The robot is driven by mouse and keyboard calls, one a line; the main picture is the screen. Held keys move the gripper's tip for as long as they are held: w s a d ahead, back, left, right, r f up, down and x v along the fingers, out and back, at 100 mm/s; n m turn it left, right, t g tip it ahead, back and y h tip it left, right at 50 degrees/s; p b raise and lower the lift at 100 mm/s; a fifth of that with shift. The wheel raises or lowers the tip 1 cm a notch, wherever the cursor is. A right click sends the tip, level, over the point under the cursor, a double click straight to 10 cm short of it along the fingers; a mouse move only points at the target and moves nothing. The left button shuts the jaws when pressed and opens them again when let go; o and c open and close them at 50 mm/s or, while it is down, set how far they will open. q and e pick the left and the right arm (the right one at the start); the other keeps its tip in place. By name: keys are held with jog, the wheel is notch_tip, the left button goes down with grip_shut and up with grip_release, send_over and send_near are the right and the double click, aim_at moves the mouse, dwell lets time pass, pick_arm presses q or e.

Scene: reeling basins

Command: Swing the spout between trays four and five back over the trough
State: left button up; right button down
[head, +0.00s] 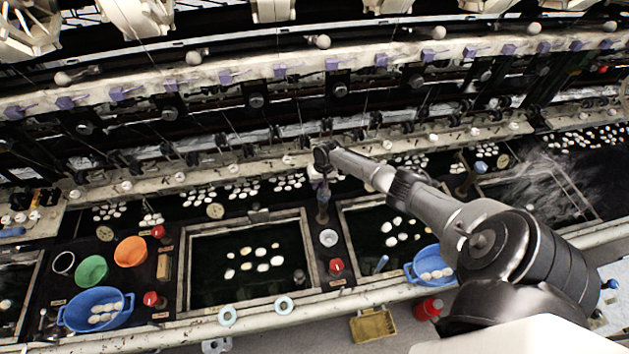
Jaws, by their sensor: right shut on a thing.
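My right arm reaches in from the lower right. Its gripper (318,176) is shut on the spout (322,205), which stands on the dark strip between two framed trays. The gripper covers the upper part of the spout, so I cannot tell exactly which way it points. The left tray (188,262) and the right tray (343,222) hold dark water with white cocoons. The trough (255,200), dark with clusters of cocoons, runs along behind the trays. My left gripper is not in view.
A similar spout with a blue knob (480,167) stands farther right. A pale rail (235,168) with thread guides runs behind the trough.

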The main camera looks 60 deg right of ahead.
jog(key=shift+s+d+r+m, duration=0.1)
jog(key=shift+s+d+m, duration=0.05)
jog(key=shift+m, duration=0.15)
dwell(0.4)
jog(key=c, duration=1.1)
grip_release()
jog(key=shift+o, duration=0.2)
notch_tip(320, 180, up, 13)
jog(key=s+d+p, duration=0.1)
jog(key=s+d, duration=0.1)
jog(key=shift+r+p, duration=0.2)
jog(key=shift+p, duration=0.15)
jog(key=shift+s+a, duration=0.1)
